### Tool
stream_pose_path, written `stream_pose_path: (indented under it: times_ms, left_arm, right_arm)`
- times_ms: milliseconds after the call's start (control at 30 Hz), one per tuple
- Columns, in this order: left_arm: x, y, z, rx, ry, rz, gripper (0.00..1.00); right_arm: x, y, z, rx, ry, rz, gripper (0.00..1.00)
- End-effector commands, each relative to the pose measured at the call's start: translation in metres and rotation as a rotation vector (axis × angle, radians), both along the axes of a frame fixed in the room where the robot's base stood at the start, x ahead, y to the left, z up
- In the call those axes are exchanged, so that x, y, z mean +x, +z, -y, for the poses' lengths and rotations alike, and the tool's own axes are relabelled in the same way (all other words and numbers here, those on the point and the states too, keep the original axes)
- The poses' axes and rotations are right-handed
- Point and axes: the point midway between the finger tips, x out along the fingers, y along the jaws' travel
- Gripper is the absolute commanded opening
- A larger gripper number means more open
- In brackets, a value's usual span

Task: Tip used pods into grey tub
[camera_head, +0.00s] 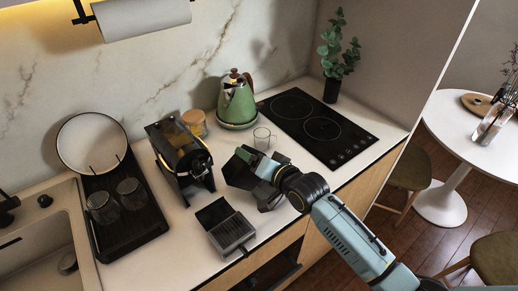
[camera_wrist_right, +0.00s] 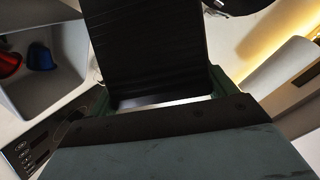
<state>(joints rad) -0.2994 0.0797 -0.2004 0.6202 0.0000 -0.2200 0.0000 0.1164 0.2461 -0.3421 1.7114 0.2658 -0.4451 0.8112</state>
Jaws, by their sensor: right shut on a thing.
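My right gripper (camera_head: 258,166) is above the counter, to the right of the coffee machine (camera_head: 180,150). It is shut on a black pod container (camera_head: 237,174), whose dark ribbed face fills the upper middle of the right wrist view (camera_wrist_right: 150,45). I cannot see whether the container holds pods. A grey tub (camera_head: 236,234) stands near the counter's front edge, below and left of my gripper. In the right wrist view a grey-walled tub (camera_wrist_right: 62,88), which looks like the same one, has a red pod (camera_wrist_right: 9,58) and a blue pod (camera_wrist_right: 41,56) in it. My left gripper is out of view.
A glass (camera_head: 262,138) stands just behind my gripper, near the green kettle (camera_head: 237,103). The black cooktop (camera_head: 318,125) is to the right. A black tray (camera_head: 127,215) with glasses and the sink (camera_head: 40,240) are at the left.

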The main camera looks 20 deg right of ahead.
Motion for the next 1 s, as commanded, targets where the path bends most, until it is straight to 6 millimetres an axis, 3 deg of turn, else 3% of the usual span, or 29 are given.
stream_pose_path:
  times_ms: [33, 233, 600, 1000]
  left_arm:
    - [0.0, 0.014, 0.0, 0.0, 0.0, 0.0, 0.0]
    - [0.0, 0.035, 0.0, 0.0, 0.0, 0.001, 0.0]
    - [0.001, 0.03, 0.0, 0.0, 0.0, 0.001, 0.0]
    - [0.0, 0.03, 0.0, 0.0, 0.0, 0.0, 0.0]
  right_arm:
    - [0.0, 0.007, -0.002, -0.039, 0.0, 0.001, 0.6]
    - [-0.001, 0.01, -0.007, -0.264, 0.001, 0.022, 0.6]
    - [0.0, 0.007, -0.007, -0.699, 0.001, 0.061, 0.6]
    - [0.0, 0.007, -0.006, -0.762, 0.001, 0.066, 0.6]
